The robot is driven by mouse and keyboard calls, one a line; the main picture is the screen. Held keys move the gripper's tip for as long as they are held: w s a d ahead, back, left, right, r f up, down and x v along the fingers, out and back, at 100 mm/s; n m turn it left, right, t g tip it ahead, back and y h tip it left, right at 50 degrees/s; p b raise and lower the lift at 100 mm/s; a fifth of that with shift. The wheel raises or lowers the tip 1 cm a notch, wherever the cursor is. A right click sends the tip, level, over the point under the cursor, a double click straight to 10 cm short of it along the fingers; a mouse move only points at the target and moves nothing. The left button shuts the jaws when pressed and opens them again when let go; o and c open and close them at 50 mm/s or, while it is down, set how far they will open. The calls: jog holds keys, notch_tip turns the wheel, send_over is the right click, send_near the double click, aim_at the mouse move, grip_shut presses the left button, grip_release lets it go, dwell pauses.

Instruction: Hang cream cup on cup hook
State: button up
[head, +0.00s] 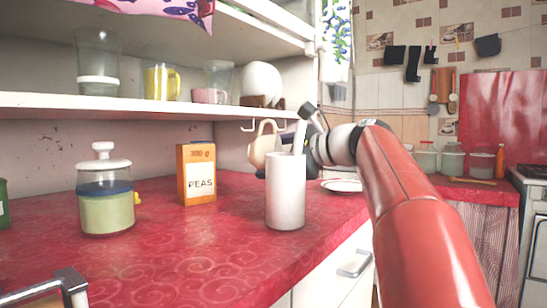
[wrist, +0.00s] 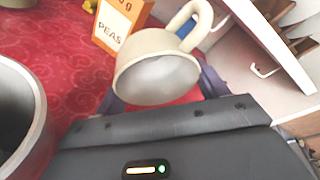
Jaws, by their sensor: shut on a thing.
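The cream cup (head: 257,152) is held up off the counter below the shelf, with its handle upward. In the wrist view the cup (wrist: 157,72) is tilted, its mouth toward the camera and its looped handle (wrist: 205,20) at upper right. My gripper (wrist: 160,92) is shut on the cup, with dark fingers on both sides of it. In the head view a white canister hides part of my gripper. A pale cup hook (head: 249,127) hangs under the shelf edge, close to the handle; the handle looks apart from it. The hook also shows in the wrist view (wrist: 264,71), right of the cup.
The white canister (head: 285,195) stands in front of my gripper. An orange peas box (head: 196,175) and a lidded glass jar (head: 106,195) stand left on the red counter (head: 190,255). The shelf (head: 150,107) above holds glasses and cups. A white plate (head: 342,185) lies behind.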

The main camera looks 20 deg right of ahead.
jog(key=shift+s+r+p, duration=0.1)
jog(key=shift+r+p, duration=0.1)
jog(key=shift+p, duration=0.15)
jog(key=shift+w+a+f+p, duration=0.2)
jog(key=shift+w+a+p, duration=0.2)
jog(key=shift+w+p, duration=0.85)
jog(key=shift+w+a+f+p, duration=0.25)
jog(key=shift+w+a+p, duration=0.35)
jog(key=shift+w, duration=1.3)
jog(key=shift+w+a+f+p, duration=0.25)
jog(key=shift+w+p, duration=0.8)
jog(key=shift+w, duration=0.5)
jog(key=o, duration=1.3)
jog(key=shift+c, duration=0.2)
